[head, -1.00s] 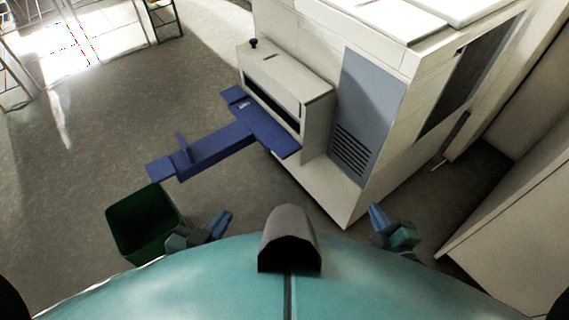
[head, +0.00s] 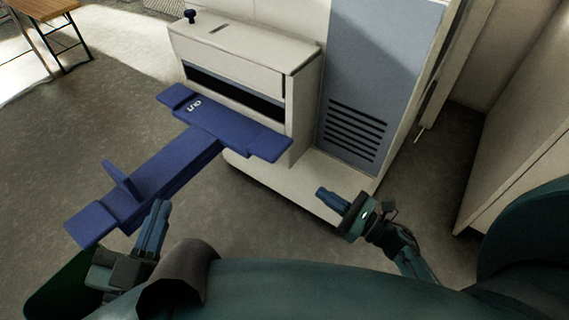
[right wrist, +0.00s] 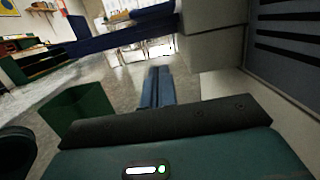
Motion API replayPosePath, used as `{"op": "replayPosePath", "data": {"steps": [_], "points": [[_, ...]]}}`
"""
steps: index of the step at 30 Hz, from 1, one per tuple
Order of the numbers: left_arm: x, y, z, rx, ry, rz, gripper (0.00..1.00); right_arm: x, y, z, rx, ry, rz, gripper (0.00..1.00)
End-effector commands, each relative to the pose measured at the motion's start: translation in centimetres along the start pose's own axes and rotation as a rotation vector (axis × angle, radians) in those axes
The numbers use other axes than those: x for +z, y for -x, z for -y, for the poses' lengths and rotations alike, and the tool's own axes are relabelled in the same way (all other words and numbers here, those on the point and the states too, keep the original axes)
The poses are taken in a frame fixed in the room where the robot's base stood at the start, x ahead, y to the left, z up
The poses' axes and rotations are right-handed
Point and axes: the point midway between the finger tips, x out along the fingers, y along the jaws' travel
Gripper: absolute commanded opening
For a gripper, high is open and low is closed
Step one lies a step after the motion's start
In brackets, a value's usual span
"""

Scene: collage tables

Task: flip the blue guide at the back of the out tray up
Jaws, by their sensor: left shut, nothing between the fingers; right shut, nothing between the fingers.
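The blue out tray (head: 170,168) sticks out from the white machine toward the lower left. A small blue plate (head: 120,182) stands up across its outer part, and a flat blue end piece (head: 92,222) lies beyond it. I cannot tell for sure which one is the guide. A wider blue plate (head: 225,128) with white lettering sits against the machine. My left gripper (head: 160,207) is shut and empty, in front of the tray's outer part. My right gripper (head: 324,192) is shut and empty, low before the machine; its fingers show in the right wrist view (right wrist: 159,75).
The white machine (head: 240,62) with a grey vented panel (head: 375,70) fills the back. A dark green bin (head: 62,285) is at the lower left, partly hidden, and shows in the right wrist view (right wrist: 75,110). A wooden table (head: 42,12) stands far left. Floor left of the tray is clear.

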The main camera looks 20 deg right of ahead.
Motion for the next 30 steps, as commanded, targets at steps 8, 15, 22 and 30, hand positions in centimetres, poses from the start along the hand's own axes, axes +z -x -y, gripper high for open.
{"op": "replayPosePath", "data": {"steps": [8,15,22,30], "points": [[0.0,0.0,0.0,0.0,0.0,0.001,0.0,0.1,-0.3,0.0,-0.002,-0.004,0.001,0.0],[0.1,0.0,0.0,0.0,0.006,-0.001,0.0,0.1,-3.7,0.0,-0.001,-0.004,0.004,0.0],[0.4,0.0,-0.1,0.002,0.022,-0.003,0.0,0.1,-8.8,0.0,-0.002,-0.005,0.005,0.0],[-0.8,-0.2,0.0,0.003,0.001,-0.012,0.0,3.0,-10.8,0.0,-0.001,-0.004,0.0,0.0]]}}
